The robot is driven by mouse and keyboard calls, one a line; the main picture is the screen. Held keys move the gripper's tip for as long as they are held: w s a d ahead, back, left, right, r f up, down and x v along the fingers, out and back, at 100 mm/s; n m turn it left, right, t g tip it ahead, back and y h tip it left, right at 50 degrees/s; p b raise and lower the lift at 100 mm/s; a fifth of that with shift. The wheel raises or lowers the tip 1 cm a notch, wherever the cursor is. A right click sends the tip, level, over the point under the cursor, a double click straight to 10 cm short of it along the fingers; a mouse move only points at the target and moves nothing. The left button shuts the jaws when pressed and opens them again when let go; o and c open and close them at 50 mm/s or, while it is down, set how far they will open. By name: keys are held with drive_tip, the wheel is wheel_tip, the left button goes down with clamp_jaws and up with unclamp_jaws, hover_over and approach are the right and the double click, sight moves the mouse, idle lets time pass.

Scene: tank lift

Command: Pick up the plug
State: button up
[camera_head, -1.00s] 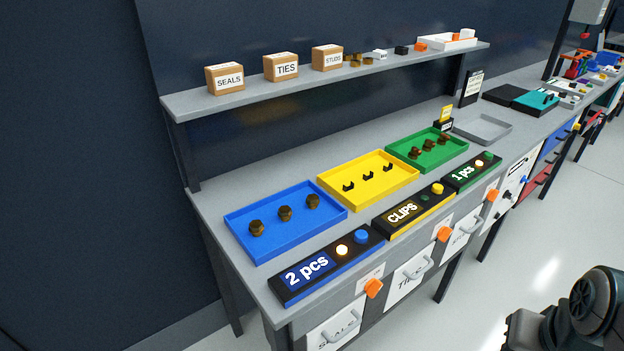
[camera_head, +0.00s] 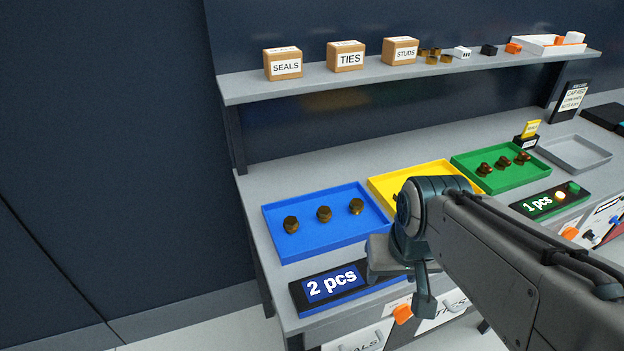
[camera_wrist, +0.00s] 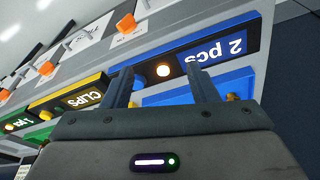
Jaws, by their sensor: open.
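No piece is labelled as a plug. Three brown-gold round pieces stand in a row in the blue tray (camera_head: 300,247): the left one (camera_head: 291,224), the middle one (camera_head: 324,213) and the right one (camera_head: 356,206). Three darker brown pieces (camera_head: 504,162) sit in the green tray (camera_head: 522,178). My gripper (camera_head: 424,305) is over the front edge of the bench, right of the "2 pcs" panel (camera_head: 333,284). In the wrist view, my gripper (camera_wrist: 160,78) is open and empty, its fingers seen against the panel and blue tray. A gold piece (camera_wrist: 234,97) shows beside one finger.
My arm hides much of the yellow tray (camera_head: 400,178) and the clips panel. A shelf (camera_head: 400,79) with boxes labelled SEALS (camera_head: 285,67), TIES and STUDS runs above the bench. Orange handles (camera_head: 402,314) stick out at the front. A grey tray (camera_head: 575,152) is at right.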

drive_tip(key=w+r+m+g, duration=0.1)
drive_tip(key=w+r+m, duration=0.15)
drive_tip(key=w, duration=0.35)
drive_tip(key=w+r+m, duration=0.2)
drive_tip(key=w+m, duration=0.1)
drive_tip(key=w, duration=0.4)
drive_tip(key=m+g+p, duration=0.1)
drive_tip(key=m+g, duration=0.1)
drive_tip(key=m, duration=0.6)
hover_over(357, 202)
drive_tip(key=f, duration=0.2)
wheel_tip(357, 202, down, 8)
drive_tip(key=shift+d+r, duration=0.1)
drive_tip(key=shift+r, duration=0.15)
drive_tip(key=shift+f+p, duration=0.75)
drive_tip(key=shift+f, duration=1.95)
drive_tip(key=c, duration=1.1)
